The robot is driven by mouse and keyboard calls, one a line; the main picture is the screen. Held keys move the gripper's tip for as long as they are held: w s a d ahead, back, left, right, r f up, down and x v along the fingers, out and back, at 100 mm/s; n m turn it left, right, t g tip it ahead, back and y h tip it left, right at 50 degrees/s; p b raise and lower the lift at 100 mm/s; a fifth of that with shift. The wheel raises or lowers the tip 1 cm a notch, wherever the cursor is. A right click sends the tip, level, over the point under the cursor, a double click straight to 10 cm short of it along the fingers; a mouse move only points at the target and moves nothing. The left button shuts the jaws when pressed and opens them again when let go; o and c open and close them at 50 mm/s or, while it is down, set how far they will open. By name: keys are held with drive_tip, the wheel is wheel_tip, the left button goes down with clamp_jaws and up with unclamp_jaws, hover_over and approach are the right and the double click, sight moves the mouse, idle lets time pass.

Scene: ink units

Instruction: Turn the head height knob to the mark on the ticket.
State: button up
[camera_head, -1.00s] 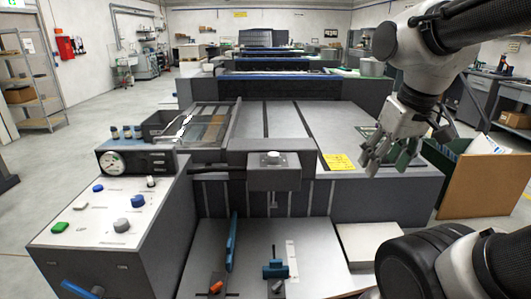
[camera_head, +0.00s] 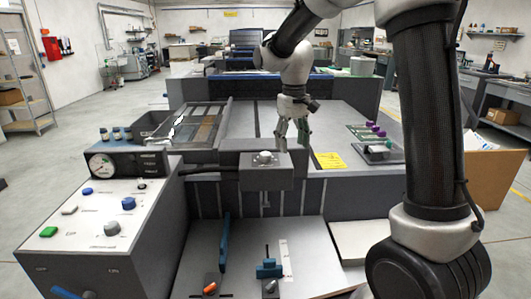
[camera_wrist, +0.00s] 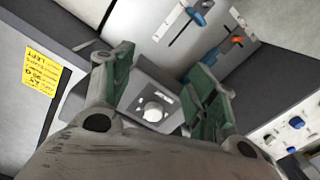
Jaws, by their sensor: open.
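The silver round knob (camera_head: 265,157) sits on top of the dark grey head box (camera_head: 265,178) at the middle of the machine. In the wrist view the knob (camera_wrist: 153,112) lies between and beyond my fingers, with small pale marks beside it. The yellow ticket (camera_head: 329,160) lies on the flat bed right of the head box; in the wrist view the ticket (camera_wrist: 41,80) shows at the left, its writing too small to read surely. My gripper (camera_head: 293,138) points down, open and empty, above the bed just behind and right of the knob. Its green-padded fingers (camera_wrist: 163,72) are spread apart.
A sloped control panel (camera_head: 75,215) with several knobs and a gauge (camera_head: 102,165) stands at the left. Sliders with blue (camera_head: 269,268) and orange (camera_head: 209,288) handles are in front. Purple-capped items (camera_head: 375,128) and a small tray (camera_head: 378,152) lie on the bed's right side.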

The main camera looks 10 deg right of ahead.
drive_tip(key=w+a+f, duration=0.3)
drive_tip(key=w, duration=0.4)
drive_tip(key=r, duration=0.1)
hover_over(266, 153)
drive_tip(key=shift+r, duration=0.1)
wheel_tip(266, 153, down, 7)
drive_tip(key=shift+a+f, duration=0.1)
drive_tip(key=shift+f, duration=0.1)
drive_tip(key=c, duration=1.1)
